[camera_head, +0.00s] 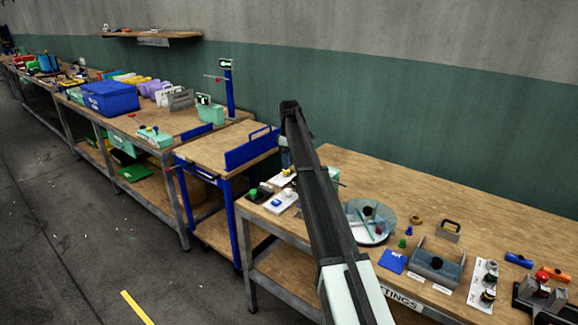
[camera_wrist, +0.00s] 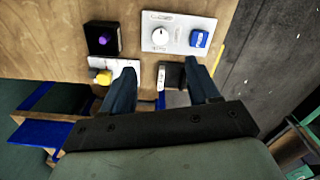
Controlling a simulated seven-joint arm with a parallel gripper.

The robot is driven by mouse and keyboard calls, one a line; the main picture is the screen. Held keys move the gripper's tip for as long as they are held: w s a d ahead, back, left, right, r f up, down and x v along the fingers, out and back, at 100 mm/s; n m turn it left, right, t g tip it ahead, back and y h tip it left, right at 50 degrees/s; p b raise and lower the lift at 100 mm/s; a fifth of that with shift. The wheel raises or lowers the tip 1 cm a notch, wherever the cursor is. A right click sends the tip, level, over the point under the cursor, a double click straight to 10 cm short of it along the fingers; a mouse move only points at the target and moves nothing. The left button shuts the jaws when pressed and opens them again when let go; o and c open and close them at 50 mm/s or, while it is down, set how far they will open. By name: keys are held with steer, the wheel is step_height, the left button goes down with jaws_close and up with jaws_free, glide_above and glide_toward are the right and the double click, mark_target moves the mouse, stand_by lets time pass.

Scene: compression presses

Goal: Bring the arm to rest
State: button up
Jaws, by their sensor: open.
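My gripper (camera_wrist: 163,92) shows in the wrist view with its two dark fingers spread apart and nothing between them. It hangs above the near left end of a wooden bench (camera_wrist: 55,40). Beneath and beyond the fingers are a white control panel with a dial and a blue button (camera_wrist: 178,35), a dark box with a purple button (camera_wrist: 104,38), and a yellow knob (camera_wrist: 103,77).
A round glass dish (camera_head: 369,222), a grey block fixture (camera_head: 437,262) and several small fittings stand on the bench right of my arm. A blue-framed cart (camera_head: 215,150) stands left of it. A long bench with a blue bin (camera_head: 110,97) runs further left. The floor (camera_head: 70,240) is open.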

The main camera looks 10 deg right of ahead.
stand_by(0.3)
